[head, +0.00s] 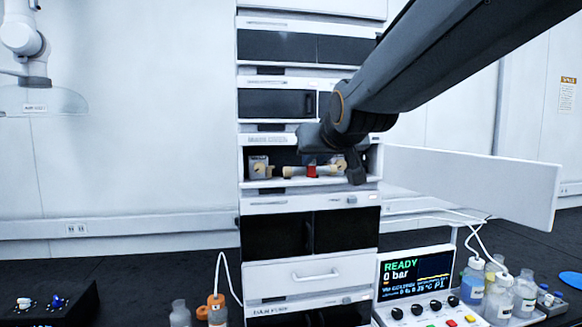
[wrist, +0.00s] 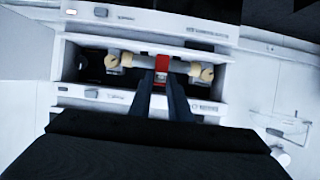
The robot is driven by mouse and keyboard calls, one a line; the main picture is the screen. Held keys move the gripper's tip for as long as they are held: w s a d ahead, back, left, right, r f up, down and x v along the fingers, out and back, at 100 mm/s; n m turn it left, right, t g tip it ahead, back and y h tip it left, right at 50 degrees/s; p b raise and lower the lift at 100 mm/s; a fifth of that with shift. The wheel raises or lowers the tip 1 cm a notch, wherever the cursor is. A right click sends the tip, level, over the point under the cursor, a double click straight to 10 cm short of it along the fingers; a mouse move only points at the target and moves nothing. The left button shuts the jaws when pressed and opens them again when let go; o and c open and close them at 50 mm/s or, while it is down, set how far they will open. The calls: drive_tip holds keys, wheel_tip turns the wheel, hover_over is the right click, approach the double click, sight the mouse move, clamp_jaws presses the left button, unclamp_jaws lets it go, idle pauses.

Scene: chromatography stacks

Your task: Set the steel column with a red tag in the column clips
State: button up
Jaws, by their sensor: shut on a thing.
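The steel column (head: 327,171) with its red tag (head: 312,170) lies level inside the open bay of the stack, in the head view. In the wrist view the column (wrist: 180,66) runs across the bay with cream end fittings, and the red tag (wrist: 162,64) is at its middle. My gripper (wrist: 160,86) is shut on the column at the tag. In the head view my gripper (head: 313,160) reaches into the bay from the upper right. The column clips (head: 258,167) show partly at the left of the bay. Whether the column is seated in them I cannot tell.
The bay's white door (head: 480,185) stands open to the right. Closed dark-fronted modules lie above and below the bay. A control panel (head: 415,285) reading READY, 0 bar, and several bottles (head: 500,295) stand at the lower right. A dark tray (head: 45,305) is at lower left.

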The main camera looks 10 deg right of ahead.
drive_tip(key=shift+w, duration=0.15)
drive_tip(key=w+b, duration=0.2)
drive_tip(key=shift+w+f+b, duration=0.15)
drive_tip(key=shift+f+b, duration=0.05)
drive_tip(key=shift+b, duration=0.15)
hover_over(303, 180)
drive_tip(key=shift+f, duration=0.25)
drive_tip(key=shift+f+b, duration=0.6)
idle(0.3)
drive_tip(key=o, duration=1)
